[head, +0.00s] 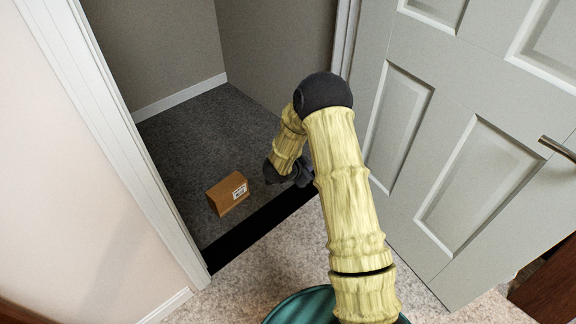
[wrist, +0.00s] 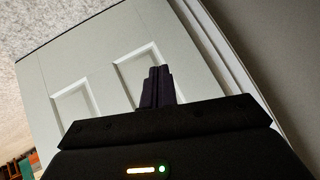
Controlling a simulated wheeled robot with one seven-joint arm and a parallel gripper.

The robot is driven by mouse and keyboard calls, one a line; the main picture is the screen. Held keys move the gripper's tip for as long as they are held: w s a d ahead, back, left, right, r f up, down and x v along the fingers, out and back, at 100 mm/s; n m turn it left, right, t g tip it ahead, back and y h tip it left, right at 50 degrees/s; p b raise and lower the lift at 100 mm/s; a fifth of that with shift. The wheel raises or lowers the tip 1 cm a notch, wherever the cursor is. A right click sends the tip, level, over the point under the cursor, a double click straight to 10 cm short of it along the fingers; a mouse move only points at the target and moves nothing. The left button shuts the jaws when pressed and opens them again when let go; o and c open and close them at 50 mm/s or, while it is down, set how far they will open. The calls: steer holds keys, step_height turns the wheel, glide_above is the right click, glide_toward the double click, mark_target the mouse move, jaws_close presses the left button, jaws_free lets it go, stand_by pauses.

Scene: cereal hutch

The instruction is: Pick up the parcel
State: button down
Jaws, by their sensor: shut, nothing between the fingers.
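The parcel (head: 227,193) is a small brown cardboard box with a white label. It lies on the dark carpet inside the doorway, near the threshold, in the head view. My gripper (head: 303,172) is to the right of the parcel and apart from it, partly hidden by my own arm. In the wrist view my gripper's fingers (wrist: 158,86) are together with nothing between them. The wrist view faces the door, and the parcel is not in it.
An open grey panelled door (head: 470,150) with a metal handle (head: 558,148) stands on the right; it also fills much of the wrist view (wrist: 100,75). A white door frame (head: 115,130) is on the left. A black threshold strip (head: 262,230) crosses the doorway. The dark carpet (head: 195,130) behind the parcel is clear.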

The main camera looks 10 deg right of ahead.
steer(key=s+d+f+m+g+h+b, duration=0.1)
steer(key=s+f+m+g+b, duration=0.1)
steer(key=f, duration=0.8)
steer(key=s+d+f+m+g+h+b, duration=0.1)
steer(key=s+f+m+g+h+b, duration=0.1)
steer(key=s+f+g+b, duration=0.2)
steer(key=s+d+f+m+g+h+b, duration=0.1)
steer(key=s+f+b, duration=0.7)
steer(key=f, duration=0.9)
steer(key=m+g+h+b, duration=0.1)
steer(key=g+b, duration=0.1)
steer(key=shift+d+g, duration=0.3)
steer(key=c, duration=2.1)
jaws_free()
